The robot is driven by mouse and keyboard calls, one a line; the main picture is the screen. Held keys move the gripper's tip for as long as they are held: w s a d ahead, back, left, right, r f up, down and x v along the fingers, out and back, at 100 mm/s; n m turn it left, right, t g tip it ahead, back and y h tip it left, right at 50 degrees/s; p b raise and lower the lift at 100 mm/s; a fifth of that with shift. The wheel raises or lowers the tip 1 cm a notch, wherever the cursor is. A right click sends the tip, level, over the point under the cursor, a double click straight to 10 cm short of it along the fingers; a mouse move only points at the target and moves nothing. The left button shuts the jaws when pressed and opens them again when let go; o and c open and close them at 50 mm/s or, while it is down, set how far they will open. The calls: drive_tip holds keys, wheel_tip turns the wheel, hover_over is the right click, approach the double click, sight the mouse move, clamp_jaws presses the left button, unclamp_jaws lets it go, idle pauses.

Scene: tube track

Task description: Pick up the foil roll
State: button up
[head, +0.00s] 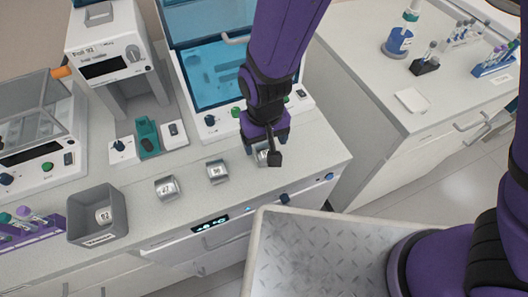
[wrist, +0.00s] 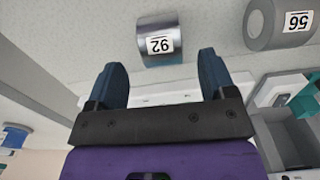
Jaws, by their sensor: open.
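A silver foil roll (wrist: 158,38) with a small white number label lies just beyond my fingertips in the wrist view, lined up with the gap between them. In the head view this roll (head: 263,157) is partly hidden under my gripper (head: 266,145). My gripper (wrist: 162,65) is open, its two dark blue fingers apart with nothing between them. A second roll (head: 217,171) and a third (head: 166,187) lie to the left on the counter. One neighbouring roll (wrist: 278,22) shows at the wrist view's upper right.
A grey open bin (head: 98,231) with a labelled roll inside stands at the counter's left. Behind the rolls are a blue-windowed cabinet (head: 213,75) and a press-like device (head: 105,55). The counter's front edge is close to the rolls.

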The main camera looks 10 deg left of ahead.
sight(263, 146)
wheel_tip(263, 146, down, 5)
drive_tip(key=shift+a+r, duration=0.1)
drive_tip(key=shift+a, duration=0.05)
drive_tip(key=c, duration=1)
drive_tip(key=shift+r, duration=0.1)
